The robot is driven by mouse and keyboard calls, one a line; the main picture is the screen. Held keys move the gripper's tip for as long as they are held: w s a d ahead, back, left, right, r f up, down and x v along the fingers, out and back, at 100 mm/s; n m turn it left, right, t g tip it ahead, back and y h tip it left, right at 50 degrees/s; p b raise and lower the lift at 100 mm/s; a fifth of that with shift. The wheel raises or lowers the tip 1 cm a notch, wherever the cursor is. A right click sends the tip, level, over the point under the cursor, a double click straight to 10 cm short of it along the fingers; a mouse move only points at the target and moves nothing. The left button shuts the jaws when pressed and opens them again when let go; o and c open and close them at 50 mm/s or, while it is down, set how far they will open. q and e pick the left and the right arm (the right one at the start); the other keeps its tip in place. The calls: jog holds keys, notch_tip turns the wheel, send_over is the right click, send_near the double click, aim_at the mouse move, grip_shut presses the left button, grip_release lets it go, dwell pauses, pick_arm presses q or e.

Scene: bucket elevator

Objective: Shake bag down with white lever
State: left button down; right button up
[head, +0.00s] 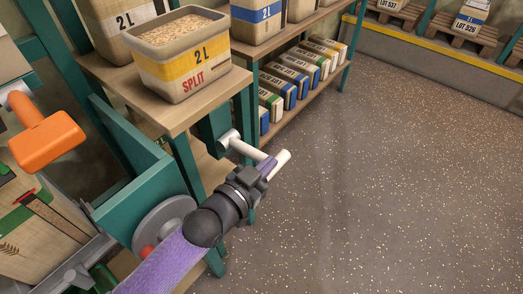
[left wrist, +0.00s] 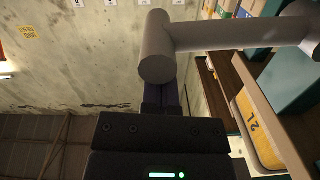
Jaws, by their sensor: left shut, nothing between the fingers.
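The white lever (head: 245,148) sticks out from a teal post beside the shelf and ends in a short crossbar. In the left wrist view the lever (left wrist: 225,37) lies across the top, with its thick round end above my fingers. My left gripper (head: 267,166) is shut and empty, its purple fingertips right at the lever's outer end. I cannot tell whether they touch it. The fingers also show in the left wrist view (left wrist: 161,95). A tan sack with a green band (head: 62,215) is at the lower left, partly cut off by the frame. My right gripper is out of view.
An orange-headed handle (head: 47,141) stands above the sack. A grain-filled 2 L tub (head: 178,55) sits on the wooden shelf (head: 160,112) above my arm. Small boxed packs (head: 289,83) line the lower shelf. The speckled floor (head: 390,170) at right is clear.

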pick_arm(q)
jog(key=f+m, duration=0.2)
jog(key=f, duration=0.1)
jog(key=shift+s+d+f+m+b, duration=0.15)
jog(key=shift+d+f+m+b, duration=0.05)
jog(key=shift+f+m+b, duration=0.1)
jog(key=shift+f+m, duration=0.7)
jog(key=shift+f, duration=0.1)
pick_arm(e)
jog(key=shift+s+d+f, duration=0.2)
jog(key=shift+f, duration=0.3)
pick_arm(q)
jog(key=shift+a+f, duration=0.1)
